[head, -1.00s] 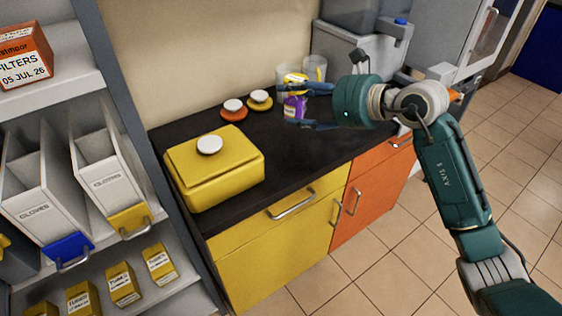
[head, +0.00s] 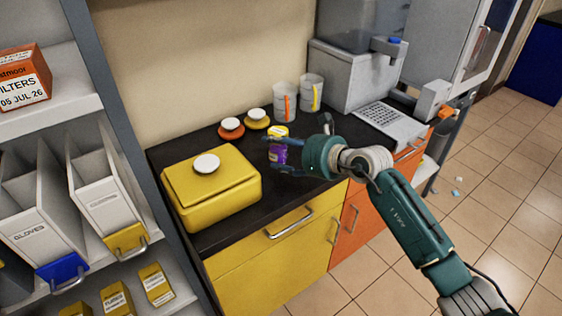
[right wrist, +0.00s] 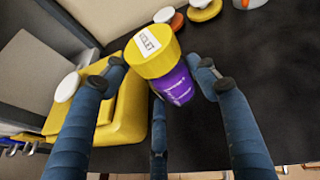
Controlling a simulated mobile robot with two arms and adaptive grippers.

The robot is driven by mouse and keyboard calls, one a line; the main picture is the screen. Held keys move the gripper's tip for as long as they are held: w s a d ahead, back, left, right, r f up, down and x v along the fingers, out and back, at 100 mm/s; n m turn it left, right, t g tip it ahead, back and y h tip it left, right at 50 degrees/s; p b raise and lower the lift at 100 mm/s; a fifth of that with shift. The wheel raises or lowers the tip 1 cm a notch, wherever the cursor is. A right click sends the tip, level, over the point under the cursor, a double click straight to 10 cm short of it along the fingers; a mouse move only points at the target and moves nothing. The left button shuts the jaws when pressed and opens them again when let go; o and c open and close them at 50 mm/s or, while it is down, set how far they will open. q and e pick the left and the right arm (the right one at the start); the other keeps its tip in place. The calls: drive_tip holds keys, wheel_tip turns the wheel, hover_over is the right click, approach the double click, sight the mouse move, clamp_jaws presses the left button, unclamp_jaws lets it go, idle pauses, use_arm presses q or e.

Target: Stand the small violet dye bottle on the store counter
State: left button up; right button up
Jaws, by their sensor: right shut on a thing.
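The small violet dye bottle (head: 278,153) has a yellow lid and is near upright in the head view. My right gripper (head: 272,156) has its fingers around the bottle and is shut on it. In the right wrist view the bottle (right wrist: 176,84) sits between the blue fingers of the gripper (right wrist: 160,78), its yellow lid labelled "VIOLET". The black store counter (head: 298,192) is directly below. I cannot tell whether the bottle's base touches it. My left gripper is not in view.
A yellow lidded box (head: 212,192) stands left of the bottle. An orange disc (head: 231,132) and a yellow disc (head: 257,123), both with white knobs, lie behind. Two pale beakers (head: 284,103) and a grey machine (head: 352,78) stand at the back right. Shelves (head: 55,110) rise at the left.

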sight(282, 163)
drive_tip(key=shift+f, duration=2.4)
drive_tip(key=shift+f, duration=0.1)
drive_tip(key=o, duration=1)
drive_tip(key=shift+f, duration=0.1)
drive_tip(key=shift+s+d+r, duration=0.1)
drive_tip(key=shift+d+r, duration=0.1)
drive_tip(key=shift+r, duration=0.05)
drive_tip(key=b+v, duration=0.1)
drive_tip(key=v, duration=1)
drive_tip(key=shift+s+d+r, duration=0.1)
drive_tip(key=shift+s+d, duration=0.1)
drive_tip(key=shift+d, duration=0.05)
